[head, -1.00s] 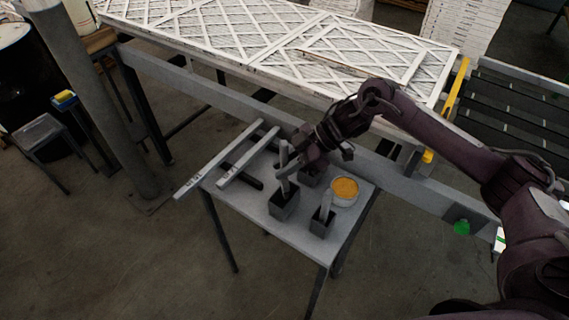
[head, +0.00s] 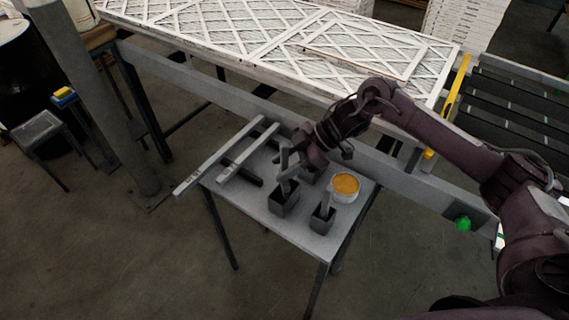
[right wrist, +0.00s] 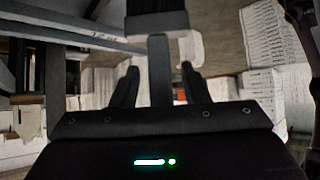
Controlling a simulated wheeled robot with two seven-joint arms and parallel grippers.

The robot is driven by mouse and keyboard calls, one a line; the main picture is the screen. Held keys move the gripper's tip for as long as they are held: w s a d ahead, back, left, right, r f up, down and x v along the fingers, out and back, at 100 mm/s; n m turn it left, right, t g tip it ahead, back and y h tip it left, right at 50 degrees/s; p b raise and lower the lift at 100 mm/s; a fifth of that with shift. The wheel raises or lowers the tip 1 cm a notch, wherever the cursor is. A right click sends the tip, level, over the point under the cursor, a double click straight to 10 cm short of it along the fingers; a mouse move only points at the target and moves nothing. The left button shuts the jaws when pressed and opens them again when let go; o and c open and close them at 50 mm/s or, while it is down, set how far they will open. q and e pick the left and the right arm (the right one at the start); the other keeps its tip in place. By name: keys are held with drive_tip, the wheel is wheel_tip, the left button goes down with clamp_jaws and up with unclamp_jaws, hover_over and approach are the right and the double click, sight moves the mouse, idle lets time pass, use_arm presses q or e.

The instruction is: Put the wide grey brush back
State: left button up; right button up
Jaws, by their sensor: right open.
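A dark square holder (head: 284,203) stands on the small grey table, with a grey brush handle (head: 284,163) rising from it. My right gripper (head: 293,163) is at this handle. In the right wrist view the handle (right wrist: 160,75) runs between the two spread fingers, with a gap on each side. A wide grey block (right wrist: 157,23) crosses the handle's far end, with dark material beyond it. I cannot tell how deep the brush sits in the holder. A second dark holder (head: 321,223) with a narrower handle (head: 327,199) stands in front. My left gripper is not in view.
A white tub with orange contents (head: 345,187) stands right of the holders. Another dark holder (head: 311,176) is partly hidden behind my gripper. Light grey bars (head: 240,157) lie at the table's left, one overhanging. A bench with framed white filters (head: 270,40) runs behind.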

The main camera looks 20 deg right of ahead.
drive_tip(key=shift+r, duration=0.5)
drive_tip(key=b+v, duration=0.3)
drive_tip(key=v, duration=0.9)
drive_tip(key=shift+r, duration=0.1)
